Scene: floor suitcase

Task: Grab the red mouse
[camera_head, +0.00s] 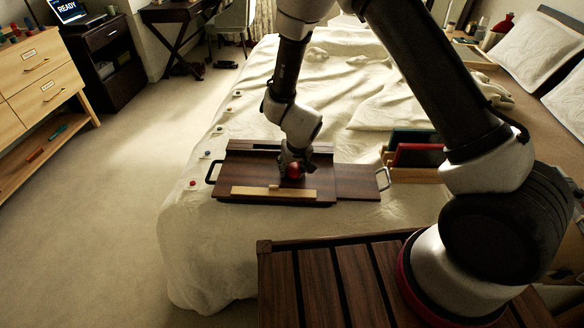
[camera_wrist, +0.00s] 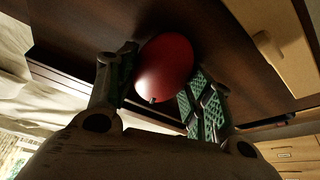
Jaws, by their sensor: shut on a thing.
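The red mouse (camera_head: 295,170) is a small, smooth, rounded red object on the dark wooden tray (camera_head: 240,172) that lies on the bed. In the wrist view the red mouse (camera_wrist: 165,66) sits between the two green-padded fingers. My gripper (camera_head: 293,160) reaches down to the tray from above, and in the wrist view my gripper (camera_wrist: 158,88) is shut on the mouse. The mouse appears at the tray surface; I cannot tell whether it is lifted clear.
A light wooden strip (camera_head: 273,192) lies along the tray's near side. A wooden box with red and green upright items (camera_head: 418,155) stands right of the tray. Small coloured items line the bed's left edge. A slatted wooden surface (camera_head: 320,285) is in front.

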